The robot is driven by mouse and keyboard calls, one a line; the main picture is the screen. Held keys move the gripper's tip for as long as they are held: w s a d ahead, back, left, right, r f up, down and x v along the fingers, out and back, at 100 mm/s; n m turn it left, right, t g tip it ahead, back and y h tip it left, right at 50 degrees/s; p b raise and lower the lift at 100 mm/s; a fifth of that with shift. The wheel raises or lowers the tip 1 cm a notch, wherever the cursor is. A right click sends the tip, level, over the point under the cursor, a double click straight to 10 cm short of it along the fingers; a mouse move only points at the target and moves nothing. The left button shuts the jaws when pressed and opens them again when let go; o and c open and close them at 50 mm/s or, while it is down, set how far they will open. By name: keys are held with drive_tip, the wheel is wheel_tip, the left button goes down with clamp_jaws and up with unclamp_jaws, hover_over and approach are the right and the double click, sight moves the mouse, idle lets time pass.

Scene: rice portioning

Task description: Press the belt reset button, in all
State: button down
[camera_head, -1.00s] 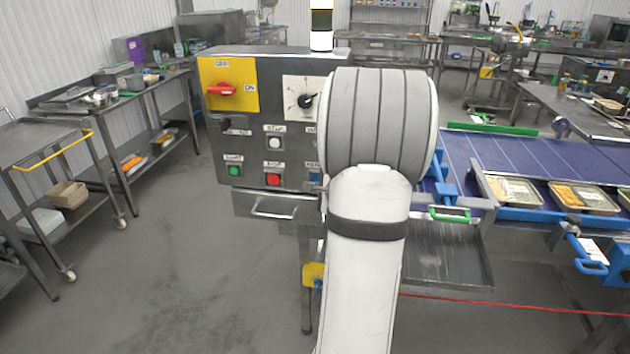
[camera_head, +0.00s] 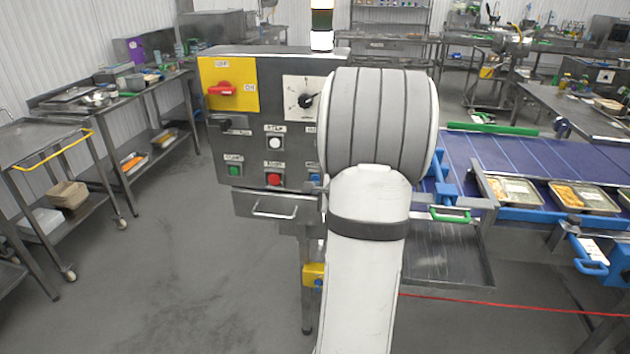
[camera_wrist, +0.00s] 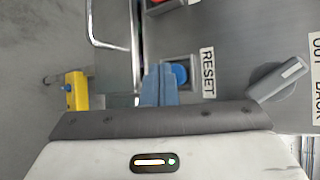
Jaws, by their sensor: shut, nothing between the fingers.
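The blue reset button (camera_wrist: 181,74) sits in a square metal frame, beside a white RESET label (camera_wrist: 208,72) in the wrist view. My gripper (camera_wrist: 159,70) has blue-grey fingers, shut and empty. Its tips are just left of the button in the picture and overlap the frame's edge. I cannot tell whether they touch the panel. In the head view, part of the blue button (camera_head: 314,180) shows at the lower right of the grey control panel (camera_head: 245,145). My arm hides the panel's right side and my gripper there.
The panel also has a red button (camera_head: 273,179), a green button (camera_head: 234,170), a white button (camera_head: 274,143) and a red switch (camera_head: 222,89). A grey knob (camera_wrist: 278,79) stands right of the label. A drawer handle (camera_head: 273,212) juts out below. A blue belt (camera_head: 500,160) lies right.

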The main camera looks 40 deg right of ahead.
drive_tip(key=shift+d, duration=0.1)
drive_tip(key=shift+w+d+b, duration=0.25)
drive_tip(key=shift+w+b, duration=0.05)
drive_tip(key=shift+b, duration=0.1)
drive_tip(key=shift+w+d, duration=0.3)
drive_tip(key=shift+d, duration=0.05)
idle(0.6)
drive_tip(key=shift+s+a+b, duration=0.1)
drive_tip(key=shift+b, duration=0.3)
drive_tip(key=shift+s+a+b, duration=0.45)
drive_tip(key=shift+a+b, duration=0.1)
drive_tip(key=s+a+b, duration=0.2)
drive_tip(key=s+a, duration=0.1)
drive_tip(key=shift+s+a+b, duration=0.15)
drive_tip(key=shift+a+b, duration=0.2)
drive_tip(key=shift+a, duration=0.05)
